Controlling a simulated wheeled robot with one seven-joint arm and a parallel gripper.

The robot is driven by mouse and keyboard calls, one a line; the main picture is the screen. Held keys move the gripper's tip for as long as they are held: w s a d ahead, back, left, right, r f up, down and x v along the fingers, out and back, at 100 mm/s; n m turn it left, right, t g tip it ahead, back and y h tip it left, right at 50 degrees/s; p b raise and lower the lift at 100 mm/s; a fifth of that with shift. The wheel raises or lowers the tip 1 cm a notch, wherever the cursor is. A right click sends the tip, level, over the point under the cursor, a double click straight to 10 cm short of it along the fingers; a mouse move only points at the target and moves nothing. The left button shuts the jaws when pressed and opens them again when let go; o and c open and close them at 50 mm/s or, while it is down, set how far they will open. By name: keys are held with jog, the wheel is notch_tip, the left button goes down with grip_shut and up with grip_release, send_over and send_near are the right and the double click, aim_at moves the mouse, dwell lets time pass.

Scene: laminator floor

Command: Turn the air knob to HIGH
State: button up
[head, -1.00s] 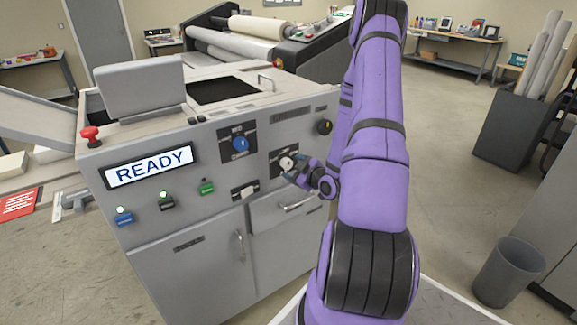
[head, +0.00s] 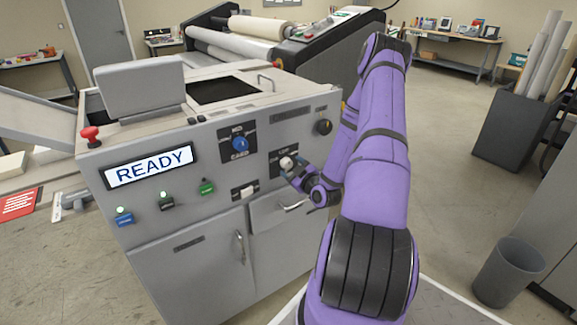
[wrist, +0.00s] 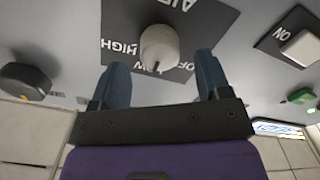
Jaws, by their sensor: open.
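The air knob (wrist: 160,47) is a pale grey-white knob on a black label plate (wrist: 120,30) with AIR, HIGH, LOW and OFF lettering, upside down in the wrist view. Which mark it points at I cannot tell for sure. In the head view the knob (head: 286,163) sits on the right part of the machine's front panel. My gripper (wrist: 162,76) is open, its two blue-grey fingers below and either side of the knob in the wrist view, with a gap to it. In the head view my gripper (head: 294,174) is just below and right of the knob.
A blue knob (head: 240,144) and a black knob (head: 323,127) flank the air knob. A white rocker switch (head: 246,191) and a green button (head: 207,188) lie left. A drawer handle (head: 291,206) juts out below. The display (head: 148,165) reads READY.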

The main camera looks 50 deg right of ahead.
jog(key=shift+x, duration=1.4)
jog(key=c, duration=0.9)
jog(key=m, duration=1.1)
jog(key=shift+s+d+m, duration=0.1)
jog(key=shift+d+m, duration=0.05)
jog(key=shift+m, duration=0.45)
